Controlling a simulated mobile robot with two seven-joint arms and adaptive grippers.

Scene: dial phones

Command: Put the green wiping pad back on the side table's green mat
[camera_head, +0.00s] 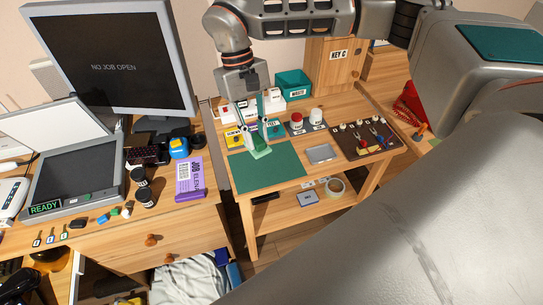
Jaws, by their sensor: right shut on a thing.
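The green wiping pad (261,153) is a small light-green block at the back of the dark green mat (268,174). The mat lies on the left front of the side table. My right gripper (256,143) reaches down from above, with its fingertips shut on the pad. The pad is over the mat's area, near its back edge. I cannot tell whether its underside touches the mat or is slightly above it. My left gripper is not in view.
A teal waste box (293,85), red- and white-lidded jars (297,121), a grey tray (320,153) and a dark tool mat (368,143) share the table. The desk with a monitor (112,70) stands left. The mat's front is clear.

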